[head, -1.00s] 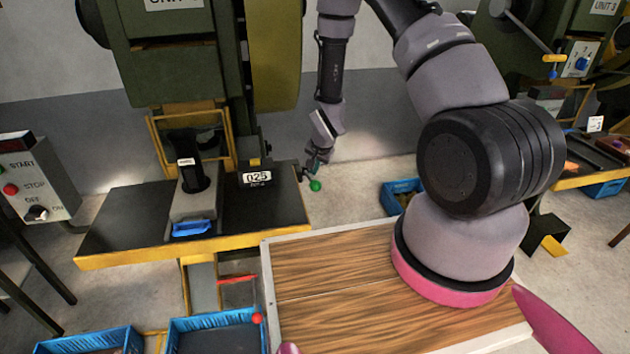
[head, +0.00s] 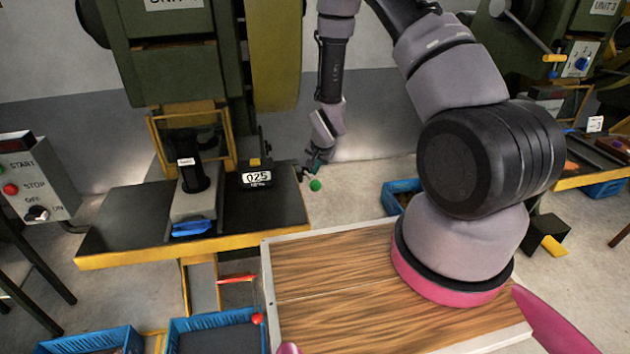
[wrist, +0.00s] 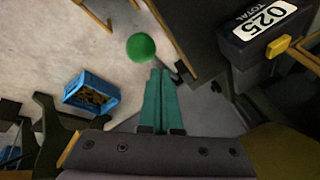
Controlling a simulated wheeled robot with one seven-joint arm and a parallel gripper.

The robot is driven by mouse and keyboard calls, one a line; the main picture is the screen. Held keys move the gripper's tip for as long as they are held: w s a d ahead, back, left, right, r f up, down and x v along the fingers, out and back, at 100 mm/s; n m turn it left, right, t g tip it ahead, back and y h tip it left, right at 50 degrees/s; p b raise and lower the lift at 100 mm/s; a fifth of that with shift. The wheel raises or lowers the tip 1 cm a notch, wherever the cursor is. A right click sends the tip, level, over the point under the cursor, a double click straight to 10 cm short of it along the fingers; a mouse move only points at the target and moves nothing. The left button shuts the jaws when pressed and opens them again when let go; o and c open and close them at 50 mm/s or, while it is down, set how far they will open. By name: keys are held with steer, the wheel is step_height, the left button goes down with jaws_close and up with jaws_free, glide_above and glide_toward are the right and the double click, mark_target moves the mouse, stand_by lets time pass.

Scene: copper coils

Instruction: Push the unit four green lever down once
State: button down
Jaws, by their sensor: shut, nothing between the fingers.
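The green lever ends in a round green knob (head: 315,185) at the right edge of the press table. The knob also shows in the wrist view (wrist: 141,47), just beyond and left of the fingertips. My gripper (head: 318,160) is shut and empty, pointing down just above the knob in the head view. Its teal fingers lie together in the wrist view (wrist: 160,72). I cannot tell whether the fingertips touch the lever. The unit label on the machine above is cut off by the picture's top edge.
A black counter box reading 025 (head: 256,175) stands on the dark press table (head: 120,215), left of the lever. A blue crate (head: 388,198) is on the floor to the right. A red knob (head: 257,318) hangs lower, near blue bins (head: 215,322).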

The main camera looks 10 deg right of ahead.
mark_target(316, 184)
steer(key=shift+f, duration=0.15)
steer(key=shift+s+f, duration=0.15)
steer(key=shift+f, duration=0.1)
steer(key=shift+s+f, duration=0.3)
steer(key=shift+f, duration=0.45)
steer(key=shift+s+f, duration=0.3)
steer(key=shift+f, duration=0.5)
steer(key=shift+s+f, duration=0.3)
steer(key=shift+f, duration=0.45)
stand_by(2.5)
steer(key=shift+w+r, duration=0.35)
steer(key=shift+r, duration=0.55)
steer(key=shift+w+r, duration=0.35)
steer(key=shift+r, duration=0.6)
steer(key=shift+w+r, duration=0.35)
steer(key=shift+r, duration=0.55)
steer(key=shift+r, duration=0.1)
steer(key=shift+w+r, duration=0.3)
steer(key=shift+r, duration=0.45)
steer(key=shift+w+r, duration=0.3)
steer(key=shift+r, duration=0.45)
steer(key=shift+w+r, duration=0.3)
steer(key=shift+r, duration=0.45)
